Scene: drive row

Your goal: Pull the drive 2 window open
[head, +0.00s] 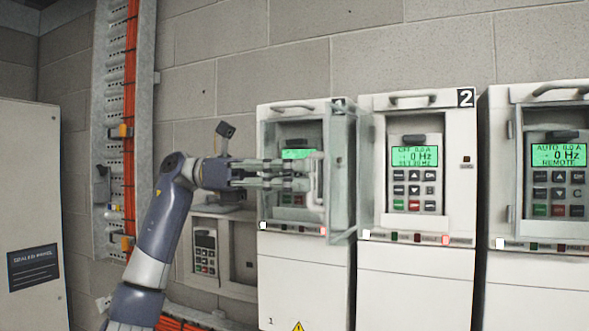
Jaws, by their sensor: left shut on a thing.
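A clear framed window (343,190) stands swung out at drive 2's left side, seen nearly edge-on, in front of drive 1's right part. A pale upright handle (318,185) is on its left side. My left gripper (308,180) comes in from the left and is shut on this handle. The fingers partly hide the handle and drive 1's keypad. My right gripper is not in view.
Drive 1 (300,265) stands left of drive 2, and a third drive (545,270) stands close on the right. An orange cable run (131,75) on a perforated rail and a grey cabinet (28,160) are at the left. A smaller keypad unit (205,252) sits low behind my arm.

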